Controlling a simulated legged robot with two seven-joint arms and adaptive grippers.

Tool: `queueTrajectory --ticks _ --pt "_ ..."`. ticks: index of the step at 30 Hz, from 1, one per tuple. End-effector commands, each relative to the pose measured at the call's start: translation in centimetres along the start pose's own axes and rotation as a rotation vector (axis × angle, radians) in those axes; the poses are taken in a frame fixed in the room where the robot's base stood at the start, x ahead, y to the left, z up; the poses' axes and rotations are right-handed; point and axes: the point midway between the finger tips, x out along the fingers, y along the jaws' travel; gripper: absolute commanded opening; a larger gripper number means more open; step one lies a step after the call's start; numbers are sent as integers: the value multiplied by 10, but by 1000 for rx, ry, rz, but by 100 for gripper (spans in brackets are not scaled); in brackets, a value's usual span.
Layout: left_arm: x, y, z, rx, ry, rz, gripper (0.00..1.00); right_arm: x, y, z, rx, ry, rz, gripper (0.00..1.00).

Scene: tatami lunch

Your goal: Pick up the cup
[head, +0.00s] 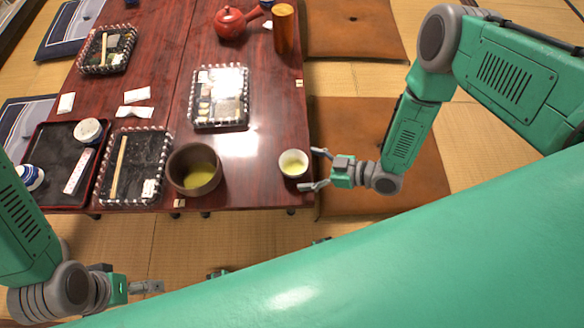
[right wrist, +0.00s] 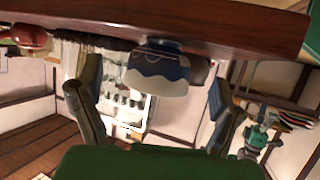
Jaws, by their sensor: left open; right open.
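A small cup (head: 293,163) with a pale rim and green tea inside stands upright near the right edge of the dark red table. In the right wrist view the cup (right wrist: 158,75) looks blue and white and appears upside down, with the table edge above it. My right gripper (head: 314,170) is open at the table's right edge, its fingers pointing at the cup. In the right wrist view the cup shows between the two spread fingers, not gripped. My left gripper (head: 147,287) is at the lower left, off the table's near edge, open and away from the cup.
A brown bowl of green tea (head: 195,170) stands left of the cup. Beaded trays (head: 135,131) and a black tray (head: 44,196) lie further left. A red teapot (head: 231,22) and a brown cylinder (head: 284,28) are at the back. Brown cushions (head: 345,125) lie right of the table.

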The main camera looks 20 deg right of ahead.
Motion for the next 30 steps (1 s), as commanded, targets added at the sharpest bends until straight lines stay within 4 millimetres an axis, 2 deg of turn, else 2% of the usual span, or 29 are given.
queueTrajectory --ticks 8,17,24,25,27,29,30 --pt "8 1 0 2 0 1 90 21 -2 -2 -4 -6 1 87" --pt "30 1 2 1 -1 1 90 62 -4 -2 -3 -7 1 87" --pt "29 1 2 2 0 1 90 64 -2 -3 0 -3 1 87" --pt "29 1 2 2 0 1 90 64 -2 -3 0 -4 1 83" --pt "29 1 2 2 0 1 90 65 -2 -4 -1 -6 2 59" --pt "29 1 1 2 0 1 90 65 -3 -4 -1 -7 1 38" --pt "29 1 2 2 0 1 90 66 -3 -4 -2 -8 1 30"
